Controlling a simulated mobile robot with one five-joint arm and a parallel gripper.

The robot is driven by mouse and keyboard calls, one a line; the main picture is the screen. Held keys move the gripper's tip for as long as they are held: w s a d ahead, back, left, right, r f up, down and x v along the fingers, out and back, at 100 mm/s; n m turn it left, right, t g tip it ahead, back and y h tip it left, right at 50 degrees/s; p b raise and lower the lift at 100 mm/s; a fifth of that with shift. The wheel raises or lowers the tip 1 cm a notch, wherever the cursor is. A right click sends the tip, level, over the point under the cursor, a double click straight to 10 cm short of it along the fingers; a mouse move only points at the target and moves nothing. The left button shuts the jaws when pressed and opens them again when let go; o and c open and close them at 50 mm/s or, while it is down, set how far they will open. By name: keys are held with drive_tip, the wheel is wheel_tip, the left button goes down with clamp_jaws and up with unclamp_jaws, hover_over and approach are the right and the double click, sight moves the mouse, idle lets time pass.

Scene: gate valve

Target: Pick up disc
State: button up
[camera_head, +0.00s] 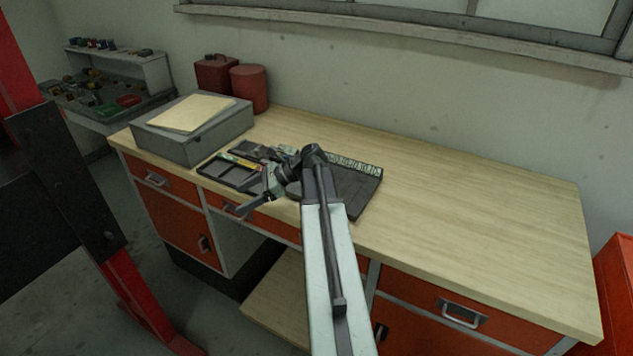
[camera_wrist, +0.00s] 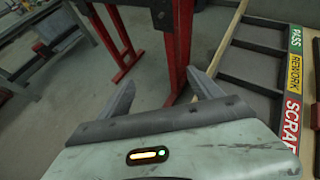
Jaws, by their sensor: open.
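My gripper (camera_head: 243,208) is over the front edge of the bench, beside a sorting tray (camera_head: 222,177). In the wrist view my gripper (camera_wrist: 160,80) is open, with its two fingers apart and nothing between them. The tray also shows at the right of the wrist view (camera_wrist: 252,47), with labels PASS, REWORK and SCRAP; the compartments I can see there look empty. I cannot make out a disc in either view. A dark mat (camera_head: 362,193) lies partly behind my arm, which hides some of what is there.
A grey box (camera_head: 190,140) with papers (camera_head: 200,113) on it stands at the bench's left end. Two red containers (camera_head: 250,86) are behind it. The right half of the wooden bench top (camera_head: 470,215) is clear. A red frame post (camera_head: 125,280) stands at left.

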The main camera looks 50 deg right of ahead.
drive_tip(key=s+d+m+t, duration=0.1)
drive_tip(key=s+d, duration=0.1)
drive_tip(key=d, duration=0.3)
drive_tip(key=s+d+r+m+t+h, duration=0.1)
drive_tip(key=s+d, duration=0.2)
drive_tip(key=d, duration=0.2)
drive_tip(key=s+d+r+m+t, duration=0.1)
drive_tip(key=s+d, duration=0.1)
drive_tip(key=d, duration=0.4)
drive_tip(key=shift+s+r+m+h, duration=0.2)
drive_tip(key=shift+s+m+h, duration=0.15)
drive_tip(key=shift+m+h, duration=0.05)
drive_tip(key=s+d, duration=0.3)
drive_tip(key=s+d+m+t+h, duration=0.1)
drive_tip(key=s+d, duration=0.2)
drive_tip(key=s+d+m+t+h, duration=0.1)
drive_tip(key=s+d, duration=0.2)
drive_tip(key=shift+s+d+r, duration=0.2)
drive_tip(key=shift+d+r, duration=0.05)
drive_tip(key=shift+d, duration=0.15)
drive_tip(key=b+x, duration=0.1)
drive_tip(key=x, duration=0.1)
drive_tip(key=b+x, duration=0.1)
drive_tip(key=x, duration=0.2)
drive_tip(key=b+x, duration=0.1)
drive_tip(key=x, duration=0.2)
drive_tip(key=shift+s+a+f, duration=0.2)
drive_tip(key=shift+a, duration=0.1)
drive_tip(key=shift+r, duration=0.1)
drive_tip(key=shift+c, duration=0.3)
